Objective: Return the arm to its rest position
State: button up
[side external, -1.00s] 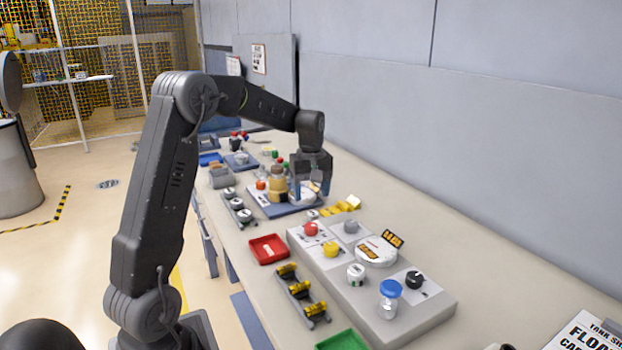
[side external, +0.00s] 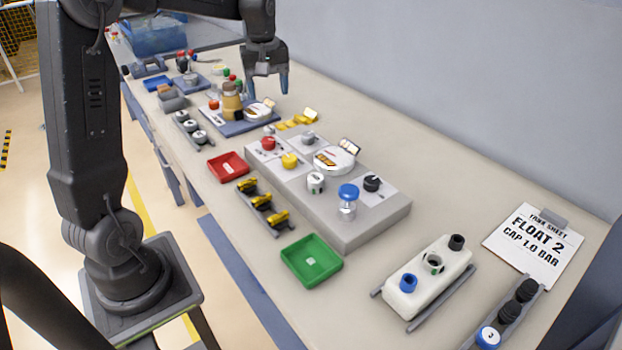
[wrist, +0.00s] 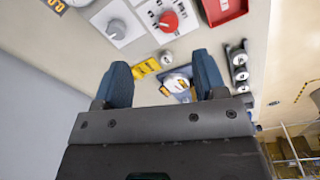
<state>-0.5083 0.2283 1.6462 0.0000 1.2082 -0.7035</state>
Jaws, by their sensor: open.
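My gripper (side external: 267,88) hangs in the air above the bench, fingers pointing down, near the blue-based station (side external: 240,126) with a tan-and-black cylinder (side external: 232,102) and a round white gauge (side external: 259,111). The fingers are apart with nothing between them. In the wrist view my gripper (wrist: 163,82) shows two blue fingers spread, with the bench below and no object held. The rest position itself is not marked in these views.
A grey panel (side external: 370,217) with red, yellow and blue-topped parts stands mid-bench. Red tray (side external: 228,167), green tray (side external: 312,260), a white block (side external: 428,278) and a tank sheet (side external: 536,243) lie around it. A grey wall (side external: 450,80) runs behind the bench.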

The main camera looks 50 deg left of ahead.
jog(key=s+d+r+m+t, duration=0.35)
jog(key=s+d+m, duration=0.45)
jog(key=d, duration=0.6)
jog(key=s+d+f+m+t, duration=0.1)
jog(key=s+d+m, duration=0.4)
jog(key=s, duration=0.6)
jog(key=shift+d+f+m, duration=0.4)
jog(key=shift+d+f, duration=0.5)
jog(key=shift+d, duration=0.25)
jog(key=shift+t, duration=0.25)
